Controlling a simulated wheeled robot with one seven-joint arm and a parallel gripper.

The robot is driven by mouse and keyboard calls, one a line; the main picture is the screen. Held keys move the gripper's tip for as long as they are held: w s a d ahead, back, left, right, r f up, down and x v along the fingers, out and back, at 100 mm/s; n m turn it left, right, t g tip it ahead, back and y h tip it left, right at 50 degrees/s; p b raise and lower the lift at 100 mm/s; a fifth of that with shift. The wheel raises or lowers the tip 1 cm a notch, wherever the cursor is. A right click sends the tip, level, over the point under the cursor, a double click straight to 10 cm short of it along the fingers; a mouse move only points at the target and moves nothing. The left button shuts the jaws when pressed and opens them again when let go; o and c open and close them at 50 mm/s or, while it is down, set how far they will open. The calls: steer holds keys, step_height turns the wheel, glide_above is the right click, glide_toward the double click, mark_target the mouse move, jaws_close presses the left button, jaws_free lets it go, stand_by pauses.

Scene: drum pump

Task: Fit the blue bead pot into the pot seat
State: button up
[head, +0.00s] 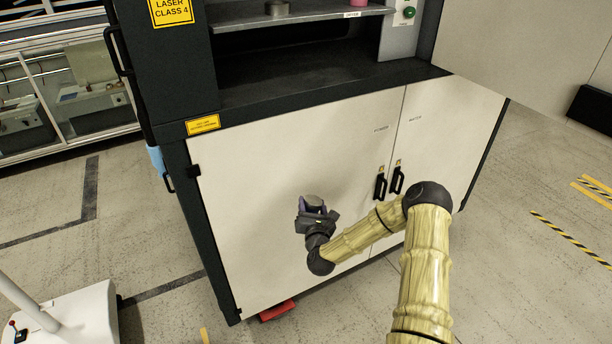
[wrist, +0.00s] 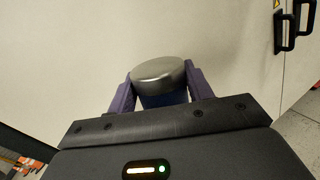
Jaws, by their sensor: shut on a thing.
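My gripper (head: 314,207) is in front of the machine's lower white doors. In the wrist view my gripper (wrist: 160,85) has its two purple fingers shut on the sides of the blue bead pot (wrist: 164,99). The pot has a silver metal lid facing up and a dark blue body, mostly hidden behind the gripper housing. In the head view only the pot's grey lid (head: 313,199) shows clearly. I cannot make out the pot seat for certain in either view.
The machine has an open bay with a shelf (head: 300,14) above the doors. A grey round piece (head: 277,7) and a pink piece (head: 357,3) are on the shelf. Black door handles (head: 380,186) stick out to the right. A raised panel (head: 530,40) hangs at upper right.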

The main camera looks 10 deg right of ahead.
steer(key=s+a+f+y, duration=0.1)
steer(key=s+f, duration=0.2)
steer(key=s, duration=0.3)
steer(key=s+a+f+n, duration=0.1)
steer(key=s+f, duration=0.3)
steer(key=s, duration=0.3)
steer(key=shift+s+f+y, duration=0.2)
steer(key=shift+f+y, duration=0.05)
steer(key=shift+y, duration=0.15)
steer(key=shift+s, duration=0.1)
